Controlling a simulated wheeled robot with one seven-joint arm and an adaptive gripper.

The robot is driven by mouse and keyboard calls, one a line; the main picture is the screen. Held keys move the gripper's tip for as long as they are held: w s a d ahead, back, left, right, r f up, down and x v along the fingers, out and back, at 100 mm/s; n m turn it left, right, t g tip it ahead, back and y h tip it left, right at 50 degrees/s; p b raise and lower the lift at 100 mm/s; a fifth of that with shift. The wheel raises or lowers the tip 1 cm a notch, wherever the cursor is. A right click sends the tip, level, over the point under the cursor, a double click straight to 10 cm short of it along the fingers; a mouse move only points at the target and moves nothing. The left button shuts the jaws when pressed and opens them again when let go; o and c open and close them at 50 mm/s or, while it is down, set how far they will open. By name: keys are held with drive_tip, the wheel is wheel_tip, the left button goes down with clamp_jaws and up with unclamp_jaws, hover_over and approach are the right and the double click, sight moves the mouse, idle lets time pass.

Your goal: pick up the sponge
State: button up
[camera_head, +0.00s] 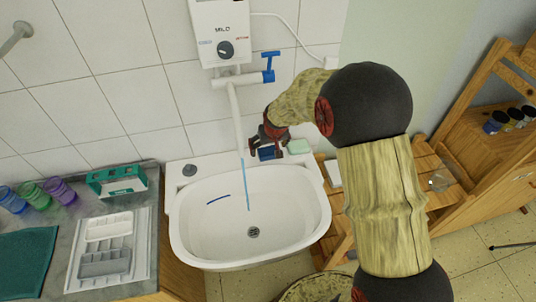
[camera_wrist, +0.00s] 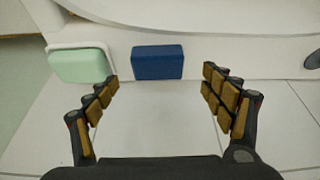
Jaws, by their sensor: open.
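A dark blue block (camera_wrist: 158,62), which looks like the sponge, lies on the white back ledge of the sink. In the head view the sponge (camera_head: 267,153) shows just below my gripper (camera_head: 270,141), partly covered by it. In the wrist view my gripper (camera_wrist: 160,78) is open, with its padded fingers spread to either side and the blue block between and just beyond the tips. Nothing is held. I cannot tell the exact height of the fingers above the ledge.
A pale green bar (camera_wrist: 78,65), perhaps soap, rests in a white dish beside the sponge. The sink basin (camera_head: 205,248) is in front, with a white tap pipe (camera_head: 236,112) close left of my gripper. Tiled wall (camera_head: 110,100) stands behind. Trays and cups are on the left counter.

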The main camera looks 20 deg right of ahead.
sight(268, 150)
drive_tip(key=shift+b+x, duration=0.95)
drive_tip(key=shift+x, duration=1.85)
drive_tip(key=shift+d+r, duration=0.1)
drive_tip(key=shift+d, duration=0.05)
drive_tip(key=c, duration=0.3)
drive_tip(key=c, duration=0.6)
